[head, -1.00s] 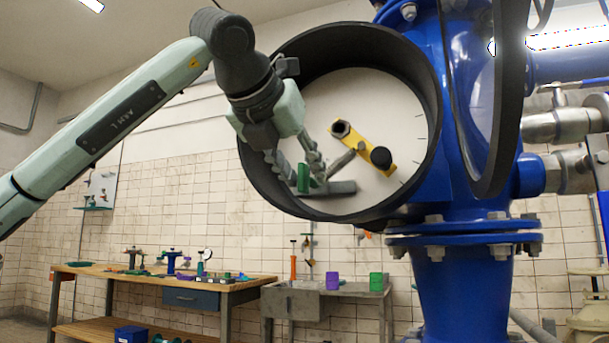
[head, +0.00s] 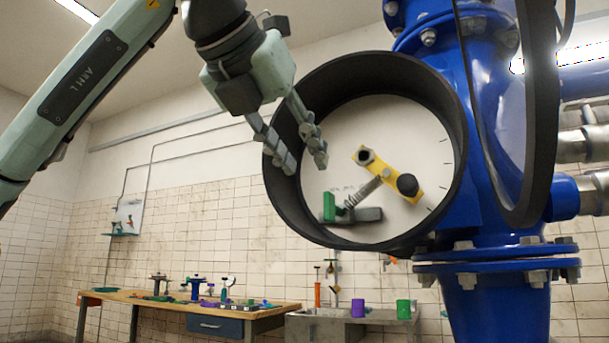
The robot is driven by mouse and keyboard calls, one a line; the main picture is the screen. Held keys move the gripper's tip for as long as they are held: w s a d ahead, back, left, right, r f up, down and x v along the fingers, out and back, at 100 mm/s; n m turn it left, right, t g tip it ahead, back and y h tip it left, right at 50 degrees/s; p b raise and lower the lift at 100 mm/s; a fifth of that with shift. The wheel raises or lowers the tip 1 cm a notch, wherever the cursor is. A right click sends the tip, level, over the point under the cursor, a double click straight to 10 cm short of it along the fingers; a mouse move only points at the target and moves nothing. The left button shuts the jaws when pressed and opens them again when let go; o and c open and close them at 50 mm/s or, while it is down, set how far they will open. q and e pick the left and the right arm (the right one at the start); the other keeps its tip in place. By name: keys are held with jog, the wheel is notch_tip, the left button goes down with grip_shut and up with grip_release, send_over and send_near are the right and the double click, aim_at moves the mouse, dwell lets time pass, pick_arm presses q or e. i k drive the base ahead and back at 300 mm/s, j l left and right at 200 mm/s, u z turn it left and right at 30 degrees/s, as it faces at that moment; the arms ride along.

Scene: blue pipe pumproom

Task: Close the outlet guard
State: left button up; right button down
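A round black-rimmed housing (head: 283,194) on the blue pipework has a white dial face inside. A large black ring with a clear pane (head: 541,120), which looks like the outlet guard, stands swung out to the right, seen nearly edge-on. Inside the housing are a yellow lever (head: 388,174) with a black knob, a grey spring-like piece (head: 362,192) and a green block (head: 329,208) on a dark grey bar. My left gripper (head: 305,164) is open and empty, its fingers in front of the housing's left side. The guard is well to its right. My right gripper is not in view.
Blue flanged pipes (head: 494,262) stand behind and below the housing. A wooden workbench (head: 130,302) with tools and a grey bench (head: 340,318) with purple and green cups stand along the tiled wall.

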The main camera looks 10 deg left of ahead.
aim_at(537, 24)
jog(key=k+j, duration=0.25)
jog(key=k, duration=0.2)
jog(key=k+j, duration=0.2)
jog(key=k, duration=0.3)
